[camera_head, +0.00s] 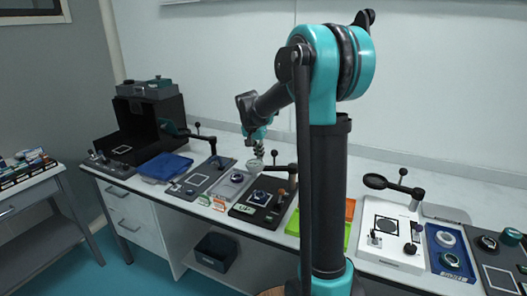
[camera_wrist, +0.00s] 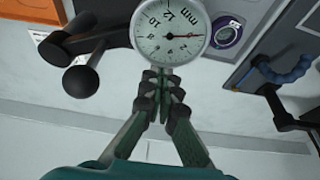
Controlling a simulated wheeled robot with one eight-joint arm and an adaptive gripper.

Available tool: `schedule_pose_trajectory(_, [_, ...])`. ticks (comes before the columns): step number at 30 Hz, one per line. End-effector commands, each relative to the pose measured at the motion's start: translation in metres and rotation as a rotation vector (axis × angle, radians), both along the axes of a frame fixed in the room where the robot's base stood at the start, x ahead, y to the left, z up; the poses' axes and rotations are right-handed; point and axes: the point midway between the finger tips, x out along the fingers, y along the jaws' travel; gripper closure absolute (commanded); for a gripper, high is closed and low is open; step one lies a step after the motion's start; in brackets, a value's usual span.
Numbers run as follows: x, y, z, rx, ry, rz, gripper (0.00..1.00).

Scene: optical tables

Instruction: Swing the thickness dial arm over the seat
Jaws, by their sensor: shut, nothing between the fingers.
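The thickness dial (camera_head: 254,165) is a round white gauge on a dark arm, above a black station plate (camera_head: 240,212) in the head view. In the wrist view the dial face (camera_wrist: 170,32) is large at the top centre, with a red needle. A dark arm with black knobs (camera_wrist: 80,80) lies left of it. My gripper (camera_wrist: 162,75) is shut and empty, its fingertips at the dial's lower rim in the picture; I cannot tell whether they touch. In the head view my gripper (camera_head: 258,150) is just above the dial. I cannot make out the seat clearly.
A grey station (camera_head: 198,181) and a blue tray (camera_head: 166,167) stand left on the bench. A purple-ringed round part (camera_wrist: 227,33) lies right of the dial. A blue-handled item (camera_wrist: 285,72) is further right.

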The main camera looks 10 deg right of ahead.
Motion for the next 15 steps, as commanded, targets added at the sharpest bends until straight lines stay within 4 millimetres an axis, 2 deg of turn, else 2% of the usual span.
schedule_pose_trajectory(6, [-0.027, 0.010, 0.000, 0.000, 0.000, 0.195, 1.00])
schedule_pose_trajectory(15, [-0.054, 0.016, 0.000, 0.000, -0.001, 0.398, 1.00])
